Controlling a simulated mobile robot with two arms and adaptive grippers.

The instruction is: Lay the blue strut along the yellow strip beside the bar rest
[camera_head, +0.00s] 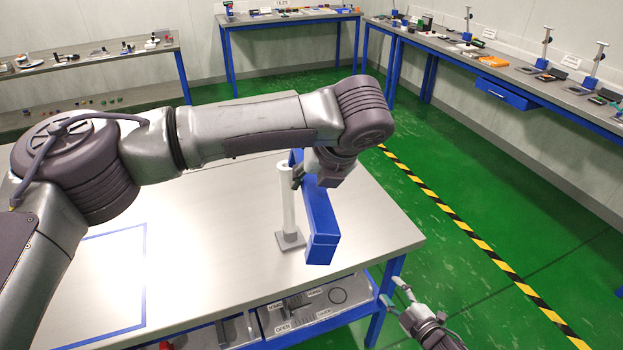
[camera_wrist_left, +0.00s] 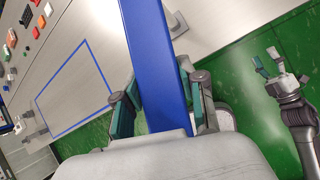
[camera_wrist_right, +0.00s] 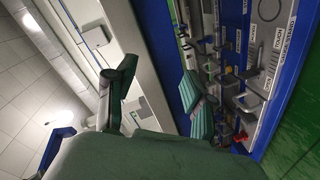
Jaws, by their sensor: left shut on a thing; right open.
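My left gripper (camera_head: 318,178) is shut on the blue strut (camera_head: 321,225) and holds it beside a pale upright post (camera_head: 289,205) with a grey square foot. In the left wrist view the strut (camera_wrist_left: 156,60) runs between the two fingers, with the table beyond. Whether the strut touches the table or post, I cannot tell. My right gripper (camera_head: 396,294) is open and empty, off the table's front right corner. In the right wrist view its fingers are spread. I cannot make out a yellow strip on the table. I cannot tell whether the post is the bar rest.
Benches with small items line the walls. Black-and-yellow tape (camera_head: 470,230) crosses the green floor.

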